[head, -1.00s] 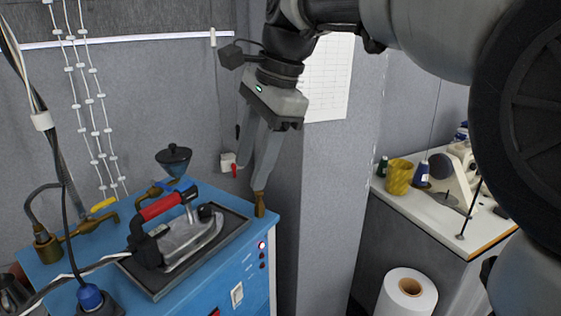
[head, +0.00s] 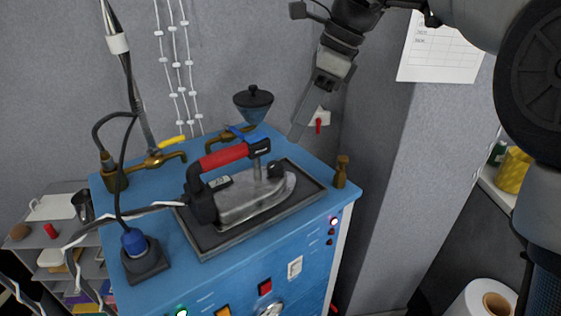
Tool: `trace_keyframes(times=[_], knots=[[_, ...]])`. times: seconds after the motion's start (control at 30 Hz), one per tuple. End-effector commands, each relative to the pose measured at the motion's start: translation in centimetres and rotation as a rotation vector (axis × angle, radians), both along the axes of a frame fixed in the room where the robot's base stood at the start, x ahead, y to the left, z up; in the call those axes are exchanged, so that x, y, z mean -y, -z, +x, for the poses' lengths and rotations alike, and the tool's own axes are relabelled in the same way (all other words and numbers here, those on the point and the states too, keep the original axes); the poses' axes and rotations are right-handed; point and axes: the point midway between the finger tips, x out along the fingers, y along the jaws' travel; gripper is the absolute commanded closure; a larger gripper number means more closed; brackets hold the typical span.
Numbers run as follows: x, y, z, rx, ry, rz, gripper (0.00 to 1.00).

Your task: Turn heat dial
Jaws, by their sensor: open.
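A steam iron with a red handle (head: 224,157) and a metal body (head: 250,200) rests on a dark tray (head: 215,240) on the blue machine. A small black knob (head: 276,169) stands on the iron's right end, near a metal post; I cannot tell for sure that it is the heat dial. My gripper (head: 304,130) is open and empty, fingers pointing down. In the picture it is above and right of the iron, apart from it, in front of the grey wall. Its fingers overlap each other in this view.
A dark funnel (head: 253,103), brass taps (head: 168,160) and a brass fitting (head: 341,171) stand around the iron. A cable runs to the iron's left end. Grey wall and pillar (head: 385,180) stand behind and right. A white roll (head: 484,300) is lower right.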

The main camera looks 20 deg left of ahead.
Motion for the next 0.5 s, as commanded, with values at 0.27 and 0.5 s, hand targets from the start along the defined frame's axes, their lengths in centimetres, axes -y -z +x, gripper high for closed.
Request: trace_keyframes(times=[0.27, 0.5], knots=[[-2.2, 5.9, -0.8, -0.002, -0.002, -0.002, 0.55], [-3.4, 8.7, -1.2, 0.000, -0.001, -0.001, 0.55]])
